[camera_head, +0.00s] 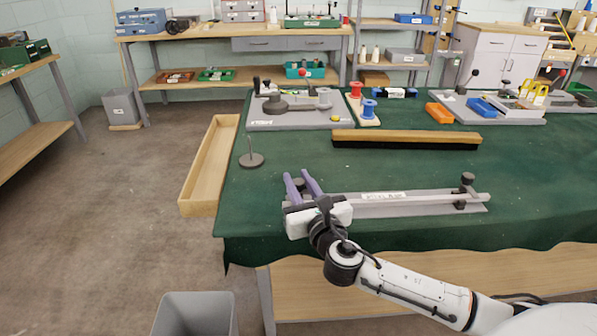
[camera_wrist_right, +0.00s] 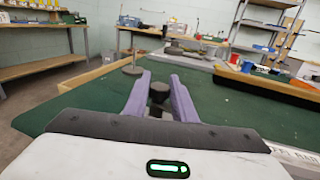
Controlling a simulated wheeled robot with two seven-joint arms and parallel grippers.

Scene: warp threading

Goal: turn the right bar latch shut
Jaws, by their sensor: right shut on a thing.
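A long grey fixture with a metal bar (camera_head: 408,202) lies along the table's front edge. At its right end a dark latch knob (camera_head: 467,178) stands upright, clear of my grippers. My right gripper (camera_head: 297,175), with purple fingers, is over the fixture's left end. A dark latch knob (camera_wrist_right: 159,91) sits between these fingers in the wrist view, and the gripper is shut on it. Its lower part is hidden, so I cannot tell how far the latch is turned. My left gripper is not in view.
A brush with a wooden back (camera_head: 407,137) lies behind the fixture. A round-based stand (camera_head: 251,160) is at the left. Behind are a grey plate with levers (camera_head: 290,122), blue and red spools (camera_head: 369,109) and an orange block (camera_head: 439,113). The green cloth between is mostly clear.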

